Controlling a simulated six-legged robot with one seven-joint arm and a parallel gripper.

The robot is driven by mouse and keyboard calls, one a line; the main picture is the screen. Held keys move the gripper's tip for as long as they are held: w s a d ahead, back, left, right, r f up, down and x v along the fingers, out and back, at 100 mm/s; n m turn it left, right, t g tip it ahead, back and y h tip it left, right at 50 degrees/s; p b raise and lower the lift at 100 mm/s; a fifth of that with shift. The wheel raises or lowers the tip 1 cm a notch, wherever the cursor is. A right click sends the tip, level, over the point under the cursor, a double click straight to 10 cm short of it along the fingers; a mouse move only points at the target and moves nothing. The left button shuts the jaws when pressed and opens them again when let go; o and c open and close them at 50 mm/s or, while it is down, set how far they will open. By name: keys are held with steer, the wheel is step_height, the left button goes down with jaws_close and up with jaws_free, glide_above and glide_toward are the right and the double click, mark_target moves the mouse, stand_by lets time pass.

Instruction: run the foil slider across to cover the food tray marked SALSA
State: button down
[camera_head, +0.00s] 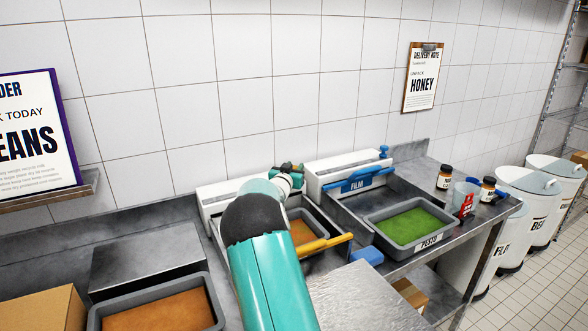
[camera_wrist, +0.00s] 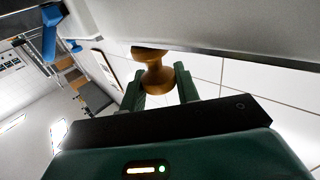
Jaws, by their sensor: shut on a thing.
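My gripper (camera_head: 288,173) is at the top of a white dispenser (camera_head: 214,193), left of the FILM dispenser (camera_head: 345,172). In the wrist view its green fingers (camera_wrist: 160,82) are shut on a yellow-brown knob (camera_wrist: 154,72), which fits the slider of this dispenser. The dispenser's label is hidden behind my arm. In front of it is a tray of orange food (camera_head: 302,234), partly hidden by my arm, with a yellow bar (camera_head: 326,244) across its near side. No SALSA or FOIL marking can be read.
A PESTO tray (camera_head: 372,235) with green food stands at the right, by the FILM dispenser with its blue slider knob (camera_head: 384,150). Bottles (camera_head: 445,177) and a cup stand beyond. Another grey tray (camera_head: 212,292) and a cardboard box (camera_head: 42,312) are at the left.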

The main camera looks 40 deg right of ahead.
steer(key=w+a, duration=0.3)
steer(key=a, duration=0.6)
steer(key=w+a, duration=0.2)
steer(key=a, duration=0.7)
steer(key=w+a, duration=0.3)
steer(key=a, duration=0.6)
steer(key=shift+w+a, duration=0.15)
steer(key=shift+w, duration=0.15)
steer(key=c, duration=1.1)
jaws_free()
steer(key=shift+f, duration=0.1)
steer(key=shift+o, duration=0.2)
steer(key=v, duration=1.3)
steer(key=shift+s+a, duration=0.25)
steer(key=shift+a, duration=0.05)
